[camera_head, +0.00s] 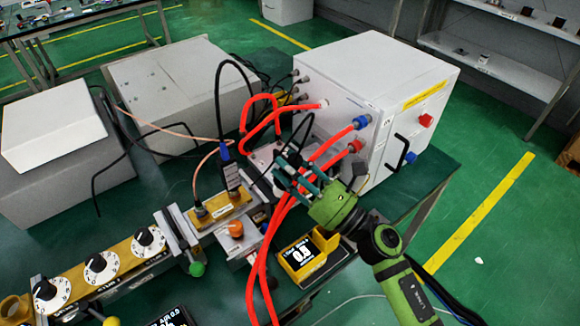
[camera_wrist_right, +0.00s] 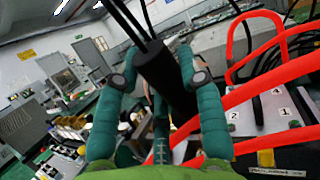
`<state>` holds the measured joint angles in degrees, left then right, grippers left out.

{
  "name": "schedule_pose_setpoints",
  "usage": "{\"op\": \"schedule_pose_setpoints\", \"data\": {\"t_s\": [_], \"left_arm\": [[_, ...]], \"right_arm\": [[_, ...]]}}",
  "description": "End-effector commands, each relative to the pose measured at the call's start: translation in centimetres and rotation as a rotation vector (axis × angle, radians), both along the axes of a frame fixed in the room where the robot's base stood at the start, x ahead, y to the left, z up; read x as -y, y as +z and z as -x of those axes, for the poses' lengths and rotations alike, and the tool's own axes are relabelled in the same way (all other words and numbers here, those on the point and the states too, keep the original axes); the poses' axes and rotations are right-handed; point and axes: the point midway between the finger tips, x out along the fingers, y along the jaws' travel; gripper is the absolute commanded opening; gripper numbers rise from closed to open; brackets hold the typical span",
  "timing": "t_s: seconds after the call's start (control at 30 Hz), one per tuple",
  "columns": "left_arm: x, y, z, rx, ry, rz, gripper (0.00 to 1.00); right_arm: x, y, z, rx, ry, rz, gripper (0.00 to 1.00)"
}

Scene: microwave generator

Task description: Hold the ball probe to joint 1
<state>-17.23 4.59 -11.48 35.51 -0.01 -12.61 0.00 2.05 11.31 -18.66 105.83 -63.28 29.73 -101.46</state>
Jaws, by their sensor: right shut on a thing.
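My right gripper (camera_head: 284,168) reaches in from the lower right, in front of the white cabinet. In the right wrist view its teal fingers (camera_wrist_right: 165,85) are shut on a thick black cylindrical handle (camera_wrist_right: 165,78), seemingly the ball probe. Thin black rods or leads extend from the handle toward the top left. The ball tip cannot be made out. A grey block (camera_wrist_right: 262,113) with number labels 1, 2 and 4 lies right of the gripper in the wrist view, apart from the handle there. In the head view it shows partly (camera_head: 264,155) behind the fingers. My left gripper is not in view.
Red hoses (camera_head: 268,235) loop around the gripper from the white cabinet (camera_head: 365,85). A yellow meter (camera_head: 304,256) showing 0.5 stands below the gripper. A brass-topped waveguide section (camera_head: 220,209) and several dials stand at left. Grey boxes (camera_head: 180,85) fill the table's back left.

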Motion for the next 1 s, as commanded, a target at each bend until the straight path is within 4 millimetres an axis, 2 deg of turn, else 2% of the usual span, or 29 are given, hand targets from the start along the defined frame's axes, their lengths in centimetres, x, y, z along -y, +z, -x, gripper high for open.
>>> {"op": "schedule_pose_setpoints", "data": {"t_s": [0.17,1.0], "left_arm": [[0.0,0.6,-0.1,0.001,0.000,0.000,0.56],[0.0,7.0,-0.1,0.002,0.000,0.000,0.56]], "right_arm": [[0.0,0.8,0.0,0.002,0.001,0.000,0.03],[0.0,9.1,0.0,0.003,0.001,0.001,0.03]]}}
